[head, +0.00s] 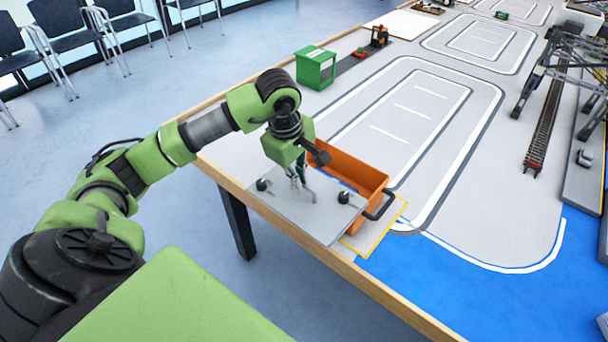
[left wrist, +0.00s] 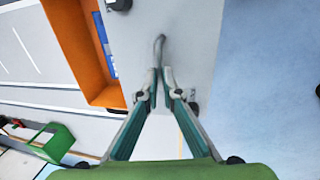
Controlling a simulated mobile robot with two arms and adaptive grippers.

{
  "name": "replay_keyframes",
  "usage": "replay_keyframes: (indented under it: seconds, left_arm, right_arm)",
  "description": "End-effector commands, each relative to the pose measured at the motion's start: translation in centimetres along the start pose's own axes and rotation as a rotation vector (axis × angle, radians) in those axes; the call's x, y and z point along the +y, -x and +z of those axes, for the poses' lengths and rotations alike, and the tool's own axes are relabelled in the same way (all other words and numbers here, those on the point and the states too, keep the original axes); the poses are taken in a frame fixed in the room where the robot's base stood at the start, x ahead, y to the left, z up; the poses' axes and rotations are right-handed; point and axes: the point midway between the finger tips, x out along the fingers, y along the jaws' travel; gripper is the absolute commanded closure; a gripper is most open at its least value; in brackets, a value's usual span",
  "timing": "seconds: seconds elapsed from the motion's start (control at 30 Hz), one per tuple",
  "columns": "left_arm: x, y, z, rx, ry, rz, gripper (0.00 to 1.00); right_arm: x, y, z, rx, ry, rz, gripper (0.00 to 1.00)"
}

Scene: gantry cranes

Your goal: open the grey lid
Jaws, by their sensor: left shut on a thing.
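The grey lid (head: 325,222) is a flat plate with a curved grey handle and two black knobs. It lies on the near side of the orange crate (head: 350,165), close to the table's edge, and the crate's inside shows beyond it. My left gripper (head: 304,187) is shut on the lid's handle. In the left wrist view the fingertips (left wrist: 160,82) close at the handle (left wrist: 159,50), with the grey plate (left wrist: 190,22) behind and the orange crate (left wrist: 88,55) to the left. Whether the plate rests on anything is hidden. My right gripper is not in view.
A black side handle (head: 381,206) sticks out from the crate, above a yellow-edged pad (head: 385,236). A green box (head: 315,68) stands farther back at the table's left edge. A gantry crane (head: 560,70) stands at the right. The grey track area between is clear.

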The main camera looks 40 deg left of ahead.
Motion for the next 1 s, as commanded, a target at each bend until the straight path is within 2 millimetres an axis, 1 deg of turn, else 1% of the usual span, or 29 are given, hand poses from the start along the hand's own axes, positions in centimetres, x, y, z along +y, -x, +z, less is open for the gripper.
replay_keyframes:
  seconds: [0.23,0.3,0.33,0.57,0.67,0.77,0.87,1.0]
  left_arm:
    - [0.0,0.1,0.0,0.000,0.000,0.001,1.00]
    - [0.0,0.1,0.0,0.000,0.001,0.001,0.79]
    - [0.0,0.1,0.0,0.000,0.001,0.001,0.77]
    - [0.0,0.1,0.0,0.000,0.000,0.001,0.77]
    - [0.0,0.2,0.0,0.000,0.000,0.001,0.77]
    - [0.1,0.9,-0.1,0.001,0.001,0.003,0.77]
    - [0.1,2.5,-0.1,0.003,0.001,0.005,0.77]
    - [0.2,5.5,-0.1,0.002,0.001,0.007,0.77]
  right_arm:
    - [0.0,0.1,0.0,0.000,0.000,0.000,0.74]
    - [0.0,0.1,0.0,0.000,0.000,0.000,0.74]
    - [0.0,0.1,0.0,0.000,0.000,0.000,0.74]
    - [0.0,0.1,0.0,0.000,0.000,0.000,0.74]
    - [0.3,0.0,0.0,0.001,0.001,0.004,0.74]
    - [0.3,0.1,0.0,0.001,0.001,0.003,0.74]
    - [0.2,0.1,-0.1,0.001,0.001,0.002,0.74]
    - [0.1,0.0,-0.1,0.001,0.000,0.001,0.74]
